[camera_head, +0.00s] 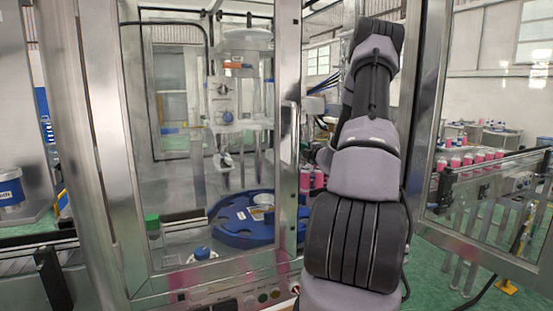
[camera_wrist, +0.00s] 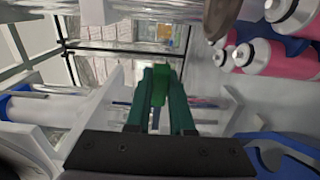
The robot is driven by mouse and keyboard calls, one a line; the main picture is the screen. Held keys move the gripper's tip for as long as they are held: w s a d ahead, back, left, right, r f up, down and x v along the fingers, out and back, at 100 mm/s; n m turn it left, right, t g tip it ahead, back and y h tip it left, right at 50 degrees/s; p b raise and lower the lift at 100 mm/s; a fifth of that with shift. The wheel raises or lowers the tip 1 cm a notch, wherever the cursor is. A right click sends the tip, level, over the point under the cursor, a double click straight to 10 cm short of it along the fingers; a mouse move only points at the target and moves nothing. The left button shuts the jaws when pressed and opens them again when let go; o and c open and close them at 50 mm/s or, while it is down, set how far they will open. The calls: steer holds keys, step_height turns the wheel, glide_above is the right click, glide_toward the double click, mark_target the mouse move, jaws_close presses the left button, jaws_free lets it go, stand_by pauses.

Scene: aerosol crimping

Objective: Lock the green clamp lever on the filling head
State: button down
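In the wrist view, my gripper (camera_wrist: 160,84) shows as two dark green fingers rising from a black bar. The fingers draw close together toward their tips. A brighter green part shows at the tips; I cannot tell whether it is the clamp lever between them or the fingertips themselves. In the head view my gripper is hidden behind my raised arm. The filling head (camera_head: 232,100) stands behind the machine's glass, with an orange part (camera_head: 236,65) near its top. I cannot make out a green lever on it.
A blue round carrier (camera_head: 240,222) sits low inside the machine, with a green block (camera_head: 152,221) at its left. The metal door frame (camera_head: 290,125) stands close beside my arm.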

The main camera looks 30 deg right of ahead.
steer(key=shift+s+a, duration=0.1)
stand_by(0.5)
steer(key=shift+s+a+f, duration=0.1)
steer(key=shift+s+a, duration=0.15)
steer(key=shift+s, duration=0.35)
steer(key=shift+s+a, duration=0.25)
steer(key=shift+s, duration=0.3)
steer(key=shift+s+a, duration=0.9)
steer(key=shift+s, duration=0.15)
